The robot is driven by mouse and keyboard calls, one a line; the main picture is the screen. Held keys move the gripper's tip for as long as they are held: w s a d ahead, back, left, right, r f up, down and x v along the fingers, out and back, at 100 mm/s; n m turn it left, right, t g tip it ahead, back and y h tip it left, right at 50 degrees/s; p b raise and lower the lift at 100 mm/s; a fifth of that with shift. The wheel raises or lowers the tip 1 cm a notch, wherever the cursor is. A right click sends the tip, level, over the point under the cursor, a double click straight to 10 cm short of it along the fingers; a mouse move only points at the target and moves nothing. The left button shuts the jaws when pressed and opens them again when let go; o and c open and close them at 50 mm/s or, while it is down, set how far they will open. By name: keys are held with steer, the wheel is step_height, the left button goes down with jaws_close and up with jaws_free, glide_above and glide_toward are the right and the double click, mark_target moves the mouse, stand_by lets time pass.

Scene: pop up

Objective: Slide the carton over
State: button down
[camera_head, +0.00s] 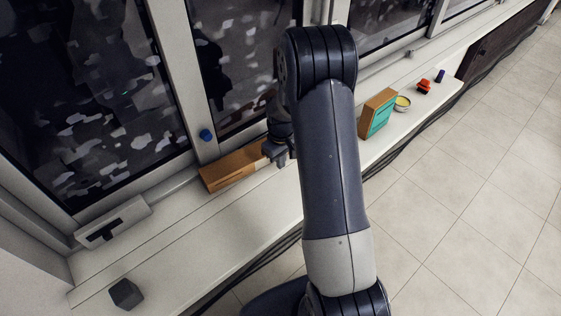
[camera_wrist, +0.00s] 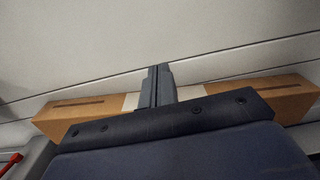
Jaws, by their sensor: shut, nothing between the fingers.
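The carton (camera_head: 230,168) is a long brown cardboard box lying on the white ledge, against the window side. There my gripper's fingers (camera_wrist: 160,83) are together and empty, overlapping the carton's middle. I cannot tell whether they touch it.
A teal and orange box (camera_head: 378,114), a round tin (camera_head: 402,103), a red object (camera_head: 424,87) and a purple one (camera_head: 440,76) stand on the right of the ledge. A dark grey block (camera_head: 126,294) sits at the near left. Ledge between the block and carton is clear.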

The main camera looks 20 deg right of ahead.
step_height(320, 180, up, 9)
steer(key=shift+w+a, duration=0.15)
steer(key=shift+w, duration=0.1)
steer(key=shift+f, duration=0.15)
